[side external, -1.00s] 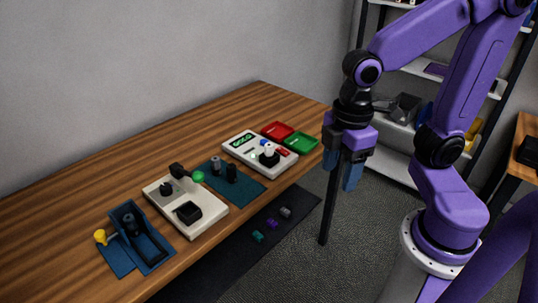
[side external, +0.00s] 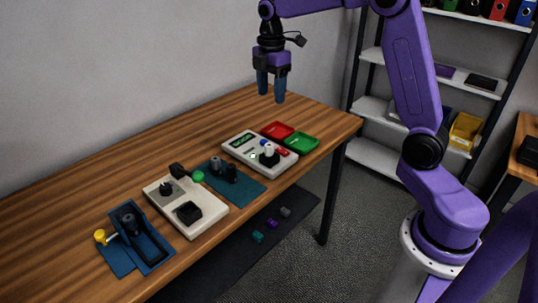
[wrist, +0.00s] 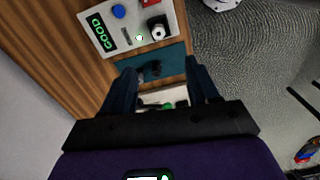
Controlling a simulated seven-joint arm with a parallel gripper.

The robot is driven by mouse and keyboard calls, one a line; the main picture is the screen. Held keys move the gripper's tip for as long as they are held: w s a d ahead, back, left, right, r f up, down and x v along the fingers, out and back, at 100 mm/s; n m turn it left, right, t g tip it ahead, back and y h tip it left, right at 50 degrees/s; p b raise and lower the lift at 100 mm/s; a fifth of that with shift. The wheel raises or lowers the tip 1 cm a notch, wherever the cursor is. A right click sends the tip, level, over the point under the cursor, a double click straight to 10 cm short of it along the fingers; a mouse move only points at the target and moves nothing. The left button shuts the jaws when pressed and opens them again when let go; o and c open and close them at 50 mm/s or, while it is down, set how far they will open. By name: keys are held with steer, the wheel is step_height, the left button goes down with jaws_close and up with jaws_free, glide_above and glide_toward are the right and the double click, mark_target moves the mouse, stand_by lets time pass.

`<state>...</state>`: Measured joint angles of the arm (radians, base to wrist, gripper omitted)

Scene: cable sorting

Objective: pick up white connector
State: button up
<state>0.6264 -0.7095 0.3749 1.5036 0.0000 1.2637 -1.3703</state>
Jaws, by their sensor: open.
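The white connector (side external: 268,151) appears to stand on the white tester box (side external: 240,152), which has a green display. In the wrist view the white connector (wrist: 157,31) shows near the top middle, with a dark opening in its end. My gripper (side external: 271,93) is open and empty, with its blue fingers pointing down. It is well above the table, up and apart from the connector in the side view. In the wrist view the two fingers (wrist: 162,72) are spread, and the connector lies beyond their tips.
A red tray (side external: 278,130) and a green tray (side external: 302,142) sit beside the tester box. A teal mat (side external: 250,188) with dark parts, a white fixture (side external: 205,221) and a blue holder (side external: 153,252) stand along the table. Several small parts lie on a dark mat (side external: 205,279) below.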

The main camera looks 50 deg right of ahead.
glide_above(269, 145)
steer(key=f, duration=1.1)
steer(key=shift+s+d+f, duration=0.15)
steer(key=shift+d+f, duration=0.15)
steer(key=shift+w+a+f, duration=0.1)
steer(key=shift+a+f, duration=0.05)
steer(key=shift+f, duration=1.3)
steer(key=shift+w+a+f, duration=0.1)
steer(key=shift+f, duration=1.35)
jaws_close()
